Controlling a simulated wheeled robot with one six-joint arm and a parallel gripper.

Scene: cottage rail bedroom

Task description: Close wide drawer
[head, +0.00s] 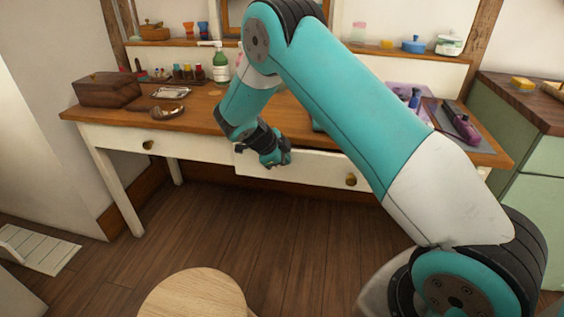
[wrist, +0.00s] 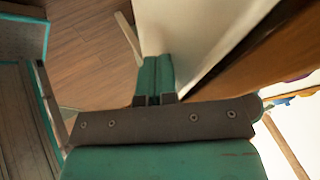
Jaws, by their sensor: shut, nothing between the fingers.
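The wide drawer (head: 318,170) is the cream drawer at the right of the wooden-topped desk (head: 200,115). Its front stands a little forward of the desk frame, so it is partly open. A round brass knob (head: 351,180) sits on its right part. My gripper (head: 284,160) is at the left part of the drawer front, with its fingers together and empty. In the wrist view my gripper (wrist: 157,62) has its closed fingertips close beside a white panel (wrist: 200,40). I cannot tell whether they touch it. My arm hides part of the drawer's right end.
A second drawer with a knob (head: 148,144) at the left is shut. A round wooden stool (head: 195,295) stands in front. A green cabinet (head: 535,190) stands at the right. A wooden box (head: 107,90) and a green bottle (head: 220,65) are on the desk. Floor below the desk is clear.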

